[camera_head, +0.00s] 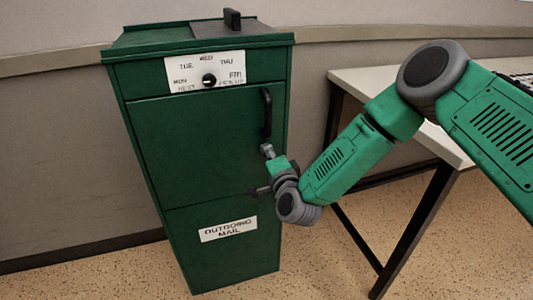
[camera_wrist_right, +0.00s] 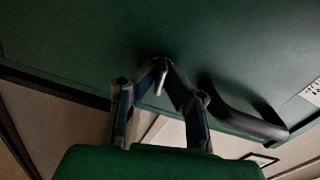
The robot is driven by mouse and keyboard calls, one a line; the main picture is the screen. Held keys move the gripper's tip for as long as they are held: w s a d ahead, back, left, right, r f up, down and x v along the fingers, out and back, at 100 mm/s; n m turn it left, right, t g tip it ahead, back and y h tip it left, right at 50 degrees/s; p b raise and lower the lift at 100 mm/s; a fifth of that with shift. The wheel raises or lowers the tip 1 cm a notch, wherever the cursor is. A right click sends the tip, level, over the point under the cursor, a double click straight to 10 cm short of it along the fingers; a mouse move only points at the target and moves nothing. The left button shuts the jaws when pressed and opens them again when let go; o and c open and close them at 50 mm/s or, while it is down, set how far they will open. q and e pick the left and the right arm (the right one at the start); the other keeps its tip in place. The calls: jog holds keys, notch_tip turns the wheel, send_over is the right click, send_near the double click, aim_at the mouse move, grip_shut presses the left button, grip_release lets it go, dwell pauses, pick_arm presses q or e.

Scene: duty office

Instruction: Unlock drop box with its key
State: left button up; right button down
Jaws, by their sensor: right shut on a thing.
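The green drop box (camera_head: 195,150) stands upright on the floor, with a black handle (camera_head: 266,112) at the right of its closed door. My right gripper (camera_head: 267,151) is at the door's right edge, just below the handle. In the right wrist view my right gripper (camera_wrist_right: 161,66) has its fingers brought together at the tips, close to the green door. A small pale metal piece, seemingly the key (camera_wrist_right: 161,80), shows between the fingertips. The lock is hidden, so I cannot tell whether the key is in it. My left gripper is not in view.
A white-topped table (camera_head: 350,80) with dark legs stands right of the box, under my right arm. A day dial (camera_head: 209,80) and an outgoing mail label (camera_head: 228,229) are on the box's front. Speckled floor in front is clear.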

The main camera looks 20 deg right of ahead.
jog(key=shift+f+m, duration=0.3)
jog(key=shift+m, duration=0.8)
jog(key=shift+d+b, duration=0.1)
jog(key=shift+b, duration=0.2)
jog(key=shift+s, duration=0.1)
jog(key=c, duration=1.7)
grip_release()
jog(key=shift+r, duration=0.1)
jog(key=s, duration=1.1)
jog(key=shift+s, duration=0.4)
